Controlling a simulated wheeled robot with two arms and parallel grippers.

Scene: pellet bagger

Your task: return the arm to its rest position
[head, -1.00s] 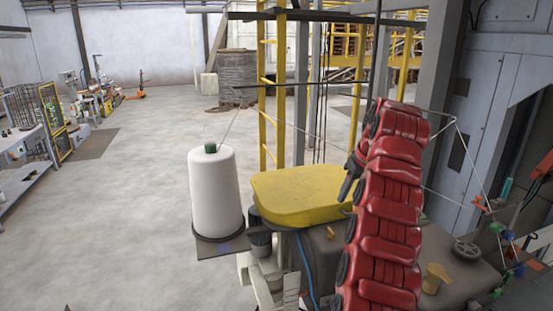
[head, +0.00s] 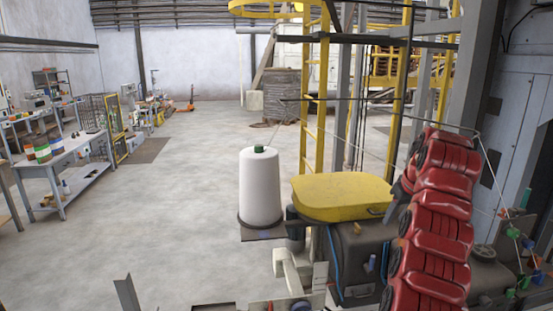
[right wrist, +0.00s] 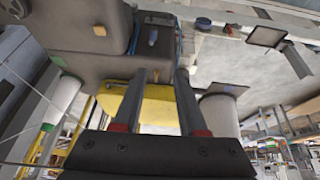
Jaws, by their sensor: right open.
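My right arm (head: 435,225), with red ribbed covers, rises at the right of the head view, in front of the machine. My right gripper is mostly hidden behind the arm there, with a dark part showing at its left edge. In the right wrist view my right gripper (right wrist: 161,76) shows two dark parallel fingers with red marks near their bases. They are apart and nothing is between them. Beyond them lie the yellow cover (right wrist: 160,108) and the grey machine body (right wrist: 85,65). My left gripper is in neither view.
A white thread cone (head: 260,188) stands beside the yellow cover (head: 342,197) of the sewing machine. Thin thread runs up to a bar and toward the right. A grey cabinet (head: 520,110) and post stand close on the right. Open floor (head: 160,220) lies to the left.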

